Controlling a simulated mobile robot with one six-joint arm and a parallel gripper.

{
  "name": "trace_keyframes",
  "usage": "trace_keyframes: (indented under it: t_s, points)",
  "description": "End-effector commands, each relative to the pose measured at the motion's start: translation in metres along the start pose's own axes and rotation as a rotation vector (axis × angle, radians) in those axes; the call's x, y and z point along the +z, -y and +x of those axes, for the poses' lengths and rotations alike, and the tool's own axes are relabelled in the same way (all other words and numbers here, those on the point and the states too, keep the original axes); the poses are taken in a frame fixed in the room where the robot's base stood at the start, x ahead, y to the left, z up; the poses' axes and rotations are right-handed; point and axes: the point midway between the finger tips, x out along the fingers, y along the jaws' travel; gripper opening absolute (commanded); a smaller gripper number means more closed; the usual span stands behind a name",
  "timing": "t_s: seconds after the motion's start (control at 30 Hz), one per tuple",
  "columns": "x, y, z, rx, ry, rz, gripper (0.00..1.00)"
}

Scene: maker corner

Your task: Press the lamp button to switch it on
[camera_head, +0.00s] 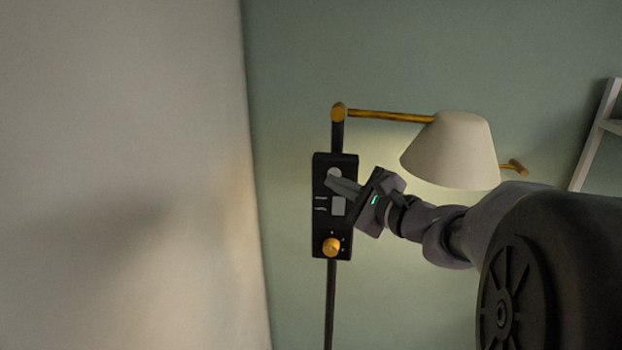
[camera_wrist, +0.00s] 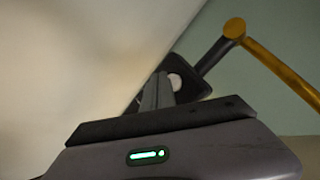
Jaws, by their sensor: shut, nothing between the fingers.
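The wall lamp has a pale cone shade (camera_head: 452,150) on a brass arm, and the wall around it is lit. Its black control panel (camera_head: 320,235) carries a round pale button (camera_head: 334,173) near the top, a grey rectangle (camera_head: 338,206) and a brass knob (camera_head: 331,247) lower down. My gripper (camera_head: 330,183) is shut and empty, its fingertips at the button's lower edge in the head view. In the wrist view the fingers (camera_wrist: 158,85) point at the panel, with the button (camera_wrist: 175,82) partly showing beside them. I cannot tell whether they touch it.
A brass joint and arm (camera_wrist: 280,72) stand above the panel in the wrist view. A pale wall (camera_head: 130,170) is close on the left. A white frame (camera_head: 597,135) is at the far right. The green wall below the panel is clear apart from a dark rod (camera_head: 330,305).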

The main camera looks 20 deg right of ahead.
Motion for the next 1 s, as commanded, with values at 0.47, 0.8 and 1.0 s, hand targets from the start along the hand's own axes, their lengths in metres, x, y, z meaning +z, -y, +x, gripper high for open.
trace_keyframes:
  t_s: [0.47, 0.8, 1.0]
  points:
    - [0.019, -0.019, -0.026, -0.001, 0.0, -0.002, 0.0]
    - [0.031, -0.03, -0.042, 0.0, 0.0, -0.001, 0.0]
    - [0.031, -0.048, -0.04, 0.033, 0.01, -0.02, 0.0]
